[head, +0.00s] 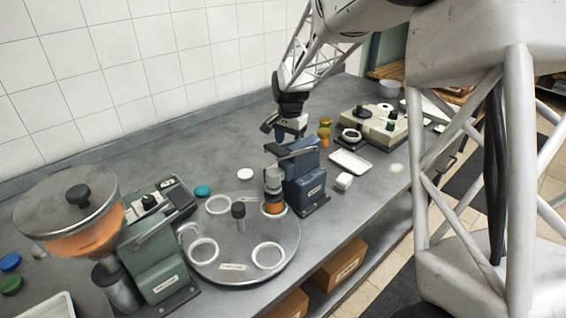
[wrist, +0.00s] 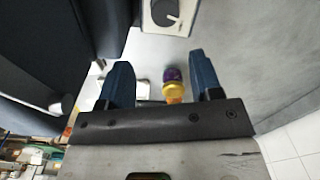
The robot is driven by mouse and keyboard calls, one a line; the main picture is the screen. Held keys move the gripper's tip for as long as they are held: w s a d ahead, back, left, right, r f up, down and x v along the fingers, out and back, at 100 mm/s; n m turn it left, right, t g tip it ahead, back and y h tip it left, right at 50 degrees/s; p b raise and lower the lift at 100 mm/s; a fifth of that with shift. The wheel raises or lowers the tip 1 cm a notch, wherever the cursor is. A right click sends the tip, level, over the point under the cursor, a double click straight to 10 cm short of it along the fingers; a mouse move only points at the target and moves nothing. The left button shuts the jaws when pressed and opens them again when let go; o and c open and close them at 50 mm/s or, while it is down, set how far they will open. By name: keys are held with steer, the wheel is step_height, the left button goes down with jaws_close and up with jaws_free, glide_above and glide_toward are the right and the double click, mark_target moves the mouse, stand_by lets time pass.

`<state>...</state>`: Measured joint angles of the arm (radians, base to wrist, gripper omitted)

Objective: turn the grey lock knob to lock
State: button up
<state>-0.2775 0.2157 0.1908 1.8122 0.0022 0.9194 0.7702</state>
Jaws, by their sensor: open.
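A dark grey upright knob (head: 238,210) stands at the centre of the round grey turntable (head: 211,262). Another dark grey round knob sits on a pale panel at the top edge of the wrist view (wrist: 166,11), partly cut off. I cannot tell for certain which is the lock knob, and no lock marking is readable. My gripper (head: 290,134) is above and behind the blue machine (head: 304,178), well apart from the turntable knob. In the wrist view its two blue fingers (wrist: 161,78) are spread with nothing gripped between them.
Small jars (head: 325,134) stand behind the blue machine; purple and yellow lids (wrist: 173,84) show beyond my fingers. A beige box with knobs (head: 385,130) and a white tray (head: 350,162) are to the right. A green machine with an orange hopper (head: 158,255) stands left.

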steer(key=shift+s+a, duration=0.65)
steer(key=shift+a, duration=0.3)
steer(key=shift+f, duration=0.15)
steer(key=shift+f, duration=3.8)
steer(key=c, duration=0.9)
